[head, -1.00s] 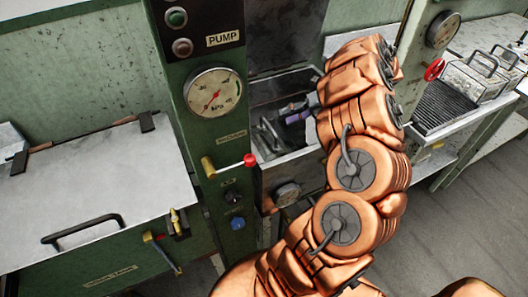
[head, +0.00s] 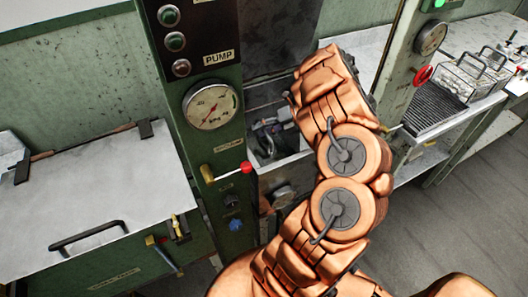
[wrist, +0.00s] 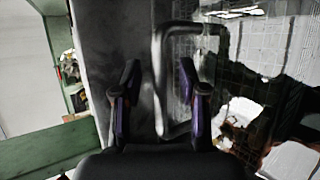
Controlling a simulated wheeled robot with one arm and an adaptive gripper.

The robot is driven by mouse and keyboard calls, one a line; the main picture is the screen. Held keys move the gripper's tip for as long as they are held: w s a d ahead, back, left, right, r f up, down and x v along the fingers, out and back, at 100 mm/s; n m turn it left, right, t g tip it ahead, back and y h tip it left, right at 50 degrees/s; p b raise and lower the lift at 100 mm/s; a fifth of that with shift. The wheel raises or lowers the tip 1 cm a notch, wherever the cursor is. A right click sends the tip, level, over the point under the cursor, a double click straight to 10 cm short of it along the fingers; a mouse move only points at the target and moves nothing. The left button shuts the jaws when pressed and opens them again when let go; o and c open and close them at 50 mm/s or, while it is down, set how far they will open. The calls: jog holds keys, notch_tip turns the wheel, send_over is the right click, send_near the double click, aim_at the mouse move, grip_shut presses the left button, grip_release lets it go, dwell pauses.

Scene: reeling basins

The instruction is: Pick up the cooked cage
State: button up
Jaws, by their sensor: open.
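In the wrist view a wire-mesh cage fills the right part, dark and partly glared over. Its grey loop handle (wrist: 180,28) stands at the cage's left side. My gripper (wrist: 158,68) is open, with its two purple-edged fingers either side of the handle's left bar. I cannot tell whether either finger touches the bar. In the head view my gripper (head: 268,138) is down in the steel basin (head: 287,162) beside the pump panel. The cage in that basin is mostly hidden there by my gripper and arm.
The green pump panel (head: 205,150) with gauge and a red-knobbed lever stands just left of the basin. A lidded steel tank (head: 75,190) is further left. Wire cages (head: 465,75) stand at the right by a dark ribbed rack (head: 430,110).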

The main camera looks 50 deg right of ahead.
jog(key=shift+c, duration=0.4)
grip_shut()
jog(key=shift+d, duration=0.1)
